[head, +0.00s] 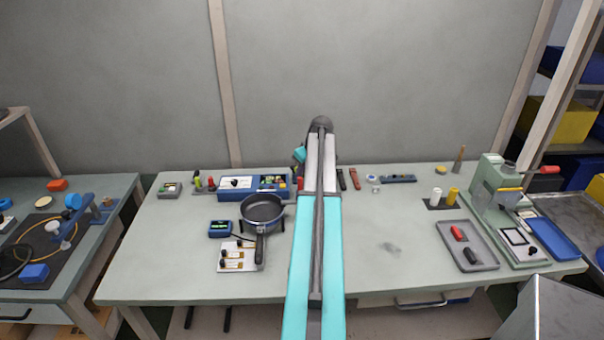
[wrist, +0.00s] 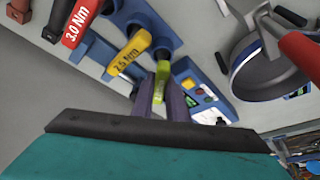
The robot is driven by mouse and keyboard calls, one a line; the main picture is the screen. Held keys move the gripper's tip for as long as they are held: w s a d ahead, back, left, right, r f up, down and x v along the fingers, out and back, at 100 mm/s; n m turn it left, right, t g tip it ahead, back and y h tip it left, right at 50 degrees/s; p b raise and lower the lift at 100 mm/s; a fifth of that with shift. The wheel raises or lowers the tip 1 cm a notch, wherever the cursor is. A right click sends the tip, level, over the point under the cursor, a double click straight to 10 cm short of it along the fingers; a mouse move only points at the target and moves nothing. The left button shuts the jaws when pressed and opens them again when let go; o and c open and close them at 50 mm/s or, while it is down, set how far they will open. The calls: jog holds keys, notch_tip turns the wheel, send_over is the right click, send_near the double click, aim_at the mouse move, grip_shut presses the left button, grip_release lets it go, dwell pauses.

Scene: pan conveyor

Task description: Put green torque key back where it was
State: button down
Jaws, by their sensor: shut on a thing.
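The green torque key (wrist: 160,80) is between the fingers of my gripper (wrist: 168,102) in the wrist view. The fingers are shut on it. In the head view my arm hides the fingers and the held key.
A blue case (head: 229,195) and a pan (head: 262,208) on a stand are left of my arm. A grey tray (head: 447,228) with red and black pieces and a green press (head: 490,185) stand at right.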

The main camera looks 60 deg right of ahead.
jog(key=shift+f, duration=0.5)
jog(key=c, duration=1.7)
grip_release()
jog(key=shift+o, duration=0.2)
jog(key=b+v, duration=0.3)
jog(key=v, duration=1)
jog(key=shift+r+b, duration=0.35)
jog(key=shift+s+a+r, duration=0.1)
jog(key=shift+r, duration=0.05)
